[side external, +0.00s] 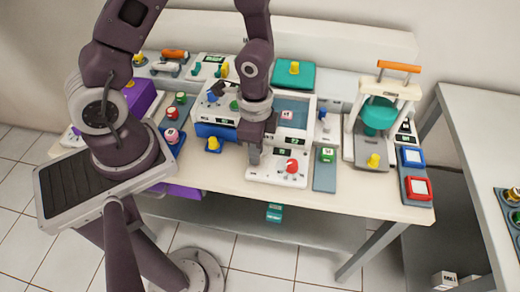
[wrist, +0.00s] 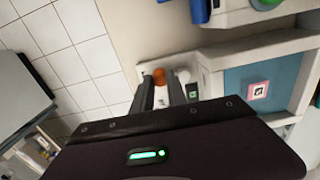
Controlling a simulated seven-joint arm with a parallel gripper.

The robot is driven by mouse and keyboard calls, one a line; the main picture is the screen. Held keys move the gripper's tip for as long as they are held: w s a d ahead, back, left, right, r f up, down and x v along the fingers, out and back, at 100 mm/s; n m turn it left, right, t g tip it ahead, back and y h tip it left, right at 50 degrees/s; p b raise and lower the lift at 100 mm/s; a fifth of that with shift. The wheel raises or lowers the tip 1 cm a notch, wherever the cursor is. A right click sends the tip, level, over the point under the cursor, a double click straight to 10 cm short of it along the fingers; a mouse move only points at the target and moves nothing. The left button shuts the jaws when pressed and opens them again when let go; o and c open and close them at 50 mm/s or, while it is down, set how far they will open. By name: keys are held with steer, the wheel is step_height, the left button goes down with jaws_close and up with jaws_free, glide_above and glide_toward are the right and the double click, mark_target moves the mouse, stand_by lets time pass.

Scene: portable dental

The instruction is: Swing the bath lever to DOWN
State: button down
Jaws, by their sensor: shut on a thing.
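The bath is a white unit with a teal basin; a pink-and-white tag lies in the basin (side external: 292,108), which also shows at the right of the wrist view (wrist: 245,82). My gripper (side external: 254,157) points down at the bath's front left edge. In the wrist view my gripper (wrist: 160,86) has its two fingers close on either side of a pale bar with an orange end (wrist: 159,76), which appears to be the bath lever. The side view hides the lever behind the fingers. Its DOWN marking cannot be made out.
A red knob (side external: 291,166) stands on the white front panel, right of my gripper. A green button block (side external: 327,156) is further right, then a white press with an orange handle (side external: 399,67).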

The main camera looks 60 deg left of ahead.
steer(key=shift+s+a+m, duration=0.1)
steer(key=shift+a+m, duration=0.1)
steer(key=shift+m, duration=0.5)
steer(key=shift+s+a+m, duration=0.1)
steer(key=shift+a+m, duration=0.1)
steer(key=shift+m, duration=0.5)
steer(key=c, duration=1.3)
jaws_free()
step_height(320, 180, up, 7)
steer(key=shift+r, duration=0.1)
steer(key=s+a+r+n+t+y, duration=0.1)
steer(key=a+r+n, duration=0.15)
steer(key=r, duration=0.25)
steer(key=s+a+r+n+t+y, duration=0.1)
steer(key=a+r+n+t, duration=0.15)
steer(key=r, duration=0.35)
steer(key=s+d+r+n, duration=0.1)
steer(key=s+r+n, duration=0.1)
steer(key=s+d+r+n+t+h, duration=0.1)
steer(key=s+r+n, duration=0.1)
steer(key=s+r, duration=0.1)
steer(key=s+d+r+n+t+h, duration=0.1)
steer(key=s+r+n, duration=0.1)
steer(key=r+n, duration=0.1)
steer(key=shift+s+r, duration=0.15)
steer(key=shift+s, duration=0.25)
